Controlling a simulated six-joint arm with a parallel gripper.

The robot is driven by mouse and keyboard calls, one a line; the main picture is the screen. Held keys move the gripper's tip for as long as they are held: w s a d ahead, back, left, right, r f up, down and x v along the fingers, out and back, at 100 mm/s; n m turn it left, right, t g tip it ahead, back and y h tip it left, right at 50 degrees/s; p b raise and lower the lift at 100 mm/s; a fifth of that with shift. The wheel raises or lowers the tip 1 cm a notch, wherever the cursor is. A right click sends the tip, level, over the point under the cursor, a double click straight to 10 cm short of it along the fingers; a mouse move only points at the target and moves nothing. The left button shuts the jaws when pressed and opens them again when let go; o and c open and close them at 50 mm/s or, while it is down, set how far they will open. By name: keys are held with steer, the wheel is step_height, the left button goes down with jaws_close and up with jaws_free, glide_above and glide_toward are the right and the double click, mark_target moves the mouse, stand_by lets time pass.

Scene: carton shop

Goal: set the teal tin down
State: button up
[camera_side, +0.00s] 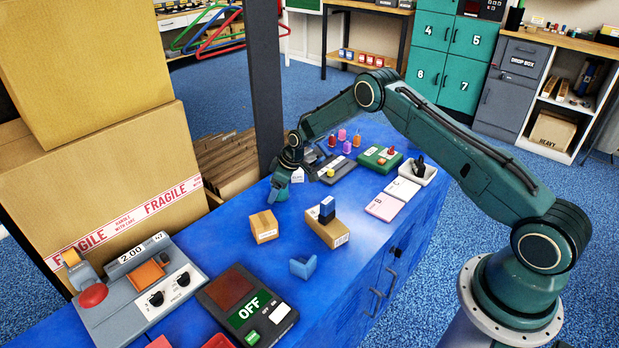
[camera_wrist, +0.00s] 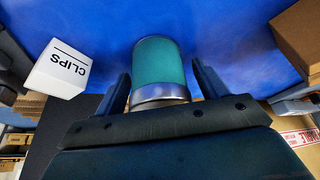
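The teal tin (camera_wrist: 158,65), with a silver metal band (camera_wrist: 160,92) at the end nearer my palm, sits between the two fingers of my gripper (camera_wrist: 162,80) in the wrist view. The fingers flank it closely on both sides and look shut on it. In the side view my gripper (camera_side: 281,186) is low over the far left part of the blue counter (camera_side: 225,232). The tin is hard to make out there. Whether its lower end touches the counter is not clear.
A white CLIPS box (camera_wrist: 62,70) stands close beside the tin. On the counter are a small carton (camera_side: 264,226), a longer carton (camera_side: 327,230) with a dark blue block (camera_side: 327,208) on it, and a blue bracket (camera_side: 303,266). Bare counter lies between my gripper and the cartons.

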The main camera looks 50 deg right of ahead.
steer(key=shift+r, duration=0.15)
steer(key=v, duration=1.2)
stand_by(0.3)
steer(key=shift+r, duration=0.1)
stand_by(0.3)
steer(key=s+a+r+m+h, duration=0.1)
steer(key=s+a+r, duration=0.2)
steer(key=s+r, duration=0.75)
steer(key=s+a+r+m, duration=0.1)
steer(key=s+a+r, duration=0.45)
steer(key=r, duration=0.85)
steer(key=s+r+m+t+h, duration=0.1)
steer(key=s+r+m, duration=0.1)
steer(key=s, duration=2.4)
steer(key=shift+s+a+r+m+t, duration=0.3)
steer(key=shift+s+a+m, duration=0.1)
steer(key=shift+m, duration=0.3)
